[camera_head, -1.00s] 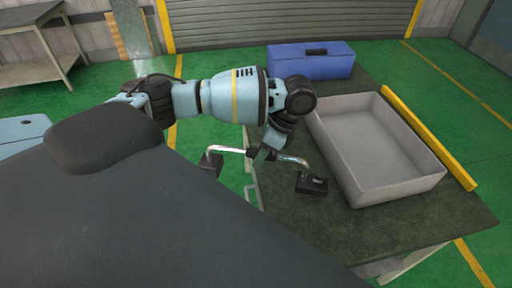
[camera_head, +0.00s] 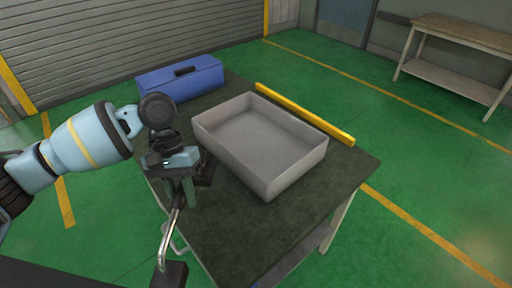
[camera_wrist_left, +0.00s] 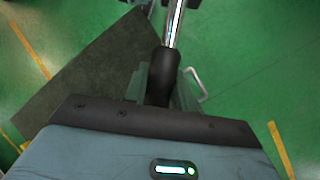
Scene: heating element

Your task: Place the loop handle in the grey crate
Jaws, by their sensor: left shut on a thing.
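The loop handle (camera_head: 167,236) is a shiny metal bar with dark block ends. My left gripper (camera_head: 179,200) is shut on it, and the handle hangs below the gripper near the table's left front edge. One dark end shows low in the head view; the grip partly hides the rest. In the left wrist view the handle's bright bar (camera_wrist_left: 174,25) runs up from the grip. The grey crate (camera_head: 237,165) is an open, empty box on the table, right of my left gripper. My right gripper is not in view.
The dark-topped table (camera_head: 300,215) carries the crate, a blue case (camera_head: 200,78) at the back left and a yellow bar (camera_head: 305,115) behind the crate. A workbench (camera_head: 465,35) stands at the far right. The green floor between is clear.

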